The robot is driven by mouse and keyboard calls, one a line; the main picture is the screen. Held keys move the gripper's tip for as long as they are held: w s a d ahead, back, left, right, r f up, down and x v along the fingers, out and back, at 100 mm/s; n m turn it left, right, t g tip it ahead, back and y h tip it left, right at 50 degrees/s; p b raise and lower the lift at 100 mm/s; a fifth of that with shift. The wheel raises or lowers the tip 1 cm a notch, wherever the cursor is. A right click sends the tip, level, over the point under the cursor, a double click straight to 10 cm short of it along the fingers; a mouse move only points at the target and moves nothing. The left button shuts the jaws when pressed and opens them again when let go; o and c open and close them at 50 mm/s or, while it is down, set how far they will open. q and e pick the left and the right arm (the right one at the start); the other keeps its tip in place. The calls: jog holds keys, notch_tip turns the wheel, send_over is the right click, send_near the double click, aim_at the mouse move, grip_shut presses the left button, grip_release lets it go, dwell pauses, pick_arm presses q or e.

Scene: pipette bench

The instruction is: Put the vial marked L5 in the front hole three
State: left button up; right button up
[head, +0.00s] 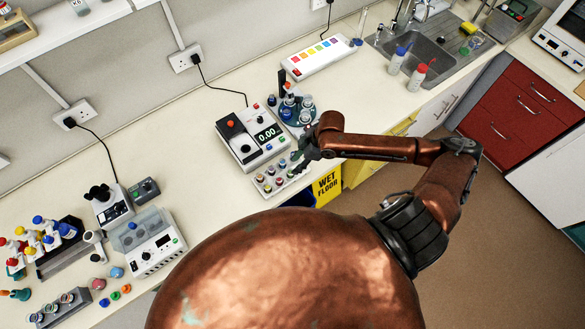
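A small pale block (263,189) on the bench holds several vials with coloured caps. The marking L5 is too small to read on any vial, and I cannot tell which hole is front hole three. My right gripper (301,163) is dark and hangs over the right end of this block, close to the vials. It hides part of the block, and its fingers are too small and dark to show whether they are open or hold anything. A second grey rack (62,308) with several round tops stands at the lower left. My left gripper is not in view.
A round blue carousel (290,118) with bottles stands behind my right gripper. The bench left of the balance (180,150) is clear.

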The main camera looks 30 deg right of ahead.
jog(key=v, duration=0.6)
dwell(0.4)
jog(key=s+a+f+m+t, duration=0.2)
jog(key=s+a+f, duration=0.15)
jog(key=a, duration=0.25)
jog(key=s+d+f+m+h, duration=0.2)
jog(key=s+d+m, duration=0.3)
jog(key=s, duration=0.2)
jog(key=s+d+f+m+h, duration=0.2)
jog(key=s+d+m+h, duration=0.1)
jog(key=s+d+m, duration=0.3)
notch_tip(320, 180, down, 40)
jog(key=s+a+n+g+b, duration=0.2)
jog(key=a+b, duration=0.1)
jog(key=b, duration=0.7)
jog(key=s+f+b, duration=0.3)
jog(key=s+f, duration=0.7)
jog(key=f, duration=0.2)
jog(key=s+f+g+y+b, duration=0.1)
jog(key=s+f+b, duration=0.3)
jog(key=s+f, duration=0.6)
notch_tip(320, 180, down, 3)
jog(key=shift+d+r+n, duration=0.1)
jog(key=shift+d+n, duration=0.1)
jog(key=shift+n, duration=0.2)
